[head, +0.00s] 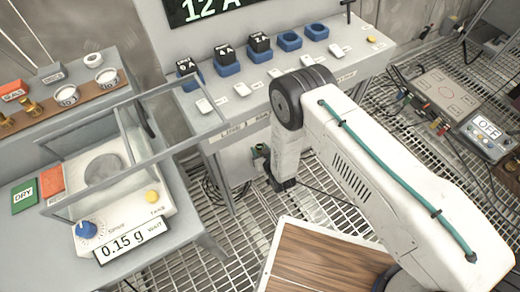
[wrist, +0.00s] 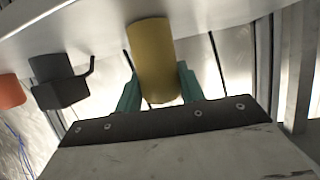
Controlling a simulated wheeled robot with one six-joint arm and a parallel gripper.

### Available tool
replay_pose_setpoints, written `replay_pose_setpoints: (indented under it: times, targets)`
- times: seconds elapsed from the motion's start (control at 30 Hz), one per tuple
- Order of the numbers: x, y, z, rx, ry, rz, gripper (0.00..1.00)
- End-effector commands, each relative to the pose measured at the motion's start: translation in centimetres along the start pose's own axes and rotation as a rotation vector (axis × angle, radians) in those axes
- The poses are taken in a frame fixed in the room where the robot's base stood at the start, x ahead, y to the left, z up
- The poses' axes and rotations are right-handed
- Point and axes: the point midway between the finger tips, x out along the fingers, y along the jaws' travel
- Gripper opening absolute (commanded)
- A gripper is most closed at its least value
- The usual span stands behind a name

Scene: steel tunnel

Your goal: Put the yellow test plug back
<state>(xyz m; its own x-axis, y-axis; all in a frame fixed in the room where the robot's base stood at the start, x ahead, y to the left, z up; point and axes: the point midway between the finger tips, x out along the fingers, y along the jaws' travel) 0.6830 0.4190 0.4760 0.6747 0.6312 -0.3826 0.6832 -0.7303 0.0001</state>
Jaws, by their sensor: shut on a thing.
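In the wrist view, a yellow cylinder (wrist: 152,45), which looks like the yellow test plug, stands between the green fingers of my gripper (wrist: 157,85). The gripper is shut on it. The plug's far end reaches up to a pale, curved edge. What lies beyond that end cannot be told. In the head view my white arm reaches down in front of the fuse bench, and the fingers and the plug are not clearly visible there. No socket for the plug can be made out for certain.
In the wrist view, a black hooked part (wrist: 58,82) and an orange part (wrist: 10,91) are left of the plug. The head view shows a bench with blue holders (head: 289,41), a balance (head: 150,220) at left, and an OFF box (head: 487,132) on the grating at right.

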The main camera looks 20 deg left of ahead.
Motion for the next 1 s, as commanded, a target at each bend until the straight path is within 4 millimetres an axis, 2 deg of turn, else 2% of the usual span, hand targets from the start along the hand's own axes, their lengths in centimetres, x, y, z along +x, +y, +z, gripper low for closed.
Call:
replay_pose_setpoints:
  times: [0.27,0.3,0.33,0.37,0.7,0.87,1.0]
  targets:
    - [0.1,0.0,0.3,0.0,0.001,0.0,0.1]
    - [0.1,0.0,0.2,0.0,0.001,0.0,0.5]
    - [0.1,0.0,0.2,0.0,0.001,0.0,0.58]
    - [0.1,0.0,0.2,0.0,0.001,0.0,0.6]
    - [-0.1,0.0,-0.1,0.0,0.0,0.0,0.6]
    - [-2.5,0.0,0.0,0.0,-0.002,0.0,0.6]
    - [-5.6,0.0,0.0,0.0,-0.003,0.0,0.6]
